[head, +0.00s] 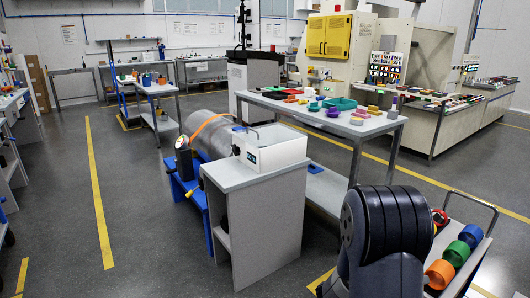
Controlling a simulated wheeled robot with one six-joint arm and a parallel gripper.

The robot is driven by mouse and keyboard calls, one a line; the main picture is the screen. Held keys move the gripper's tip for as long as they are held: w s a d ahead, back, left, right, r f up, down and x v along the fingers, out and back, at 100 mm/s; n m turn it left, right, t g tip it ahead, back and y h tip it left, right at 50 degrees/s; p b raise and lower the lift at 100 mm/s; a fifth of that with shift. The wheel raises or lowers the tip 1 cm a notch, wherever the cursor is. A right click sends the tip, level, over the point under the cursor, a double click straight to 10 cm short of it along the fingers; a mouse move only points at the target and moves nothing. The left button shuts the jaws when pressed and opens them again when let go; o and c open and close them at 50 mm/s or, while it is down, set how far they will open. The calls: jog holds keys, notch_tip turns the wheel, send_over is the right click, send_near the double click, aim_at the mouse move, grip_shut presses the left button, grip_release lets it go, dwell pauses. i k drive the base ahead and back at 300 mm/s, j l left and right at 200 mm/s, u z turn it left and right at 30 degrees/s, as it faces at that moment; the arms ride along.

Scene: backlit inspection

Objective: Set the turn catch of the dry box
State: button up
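A white box (275,147) with a dark label on its front left face stands on top of a grey cabinet (258,200) near the middle of the head view. I take it to be the dry box, but the lettering is too small to read surely. A thin dark bent handle or rod shows at its upper left. A small dark part sits at its left edge; I cannot tell whether this is the turn catch or how it is set. My gripper is not in view.
A silver cylinder (208,134) with an orange band lies on a blue stand (180,187) left of the cabinet. A long table (330,121) with coloured parts stands behind. A rack of coloured rings (456,252) is at lower right.

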aim_at(236, 150)
jog(key=i+j+u, duration=0.25)
jog(key=i+u, duration=0.15)
jog(key=i, duration=0.15)
jog(key=i+j+u, duration=0.1)
jog(key=i+u, duration=0.25)
jog(key=i, duration=0.25)
jog(key=i+u, duration=0.1)
jog(key=i, duration=1.4)
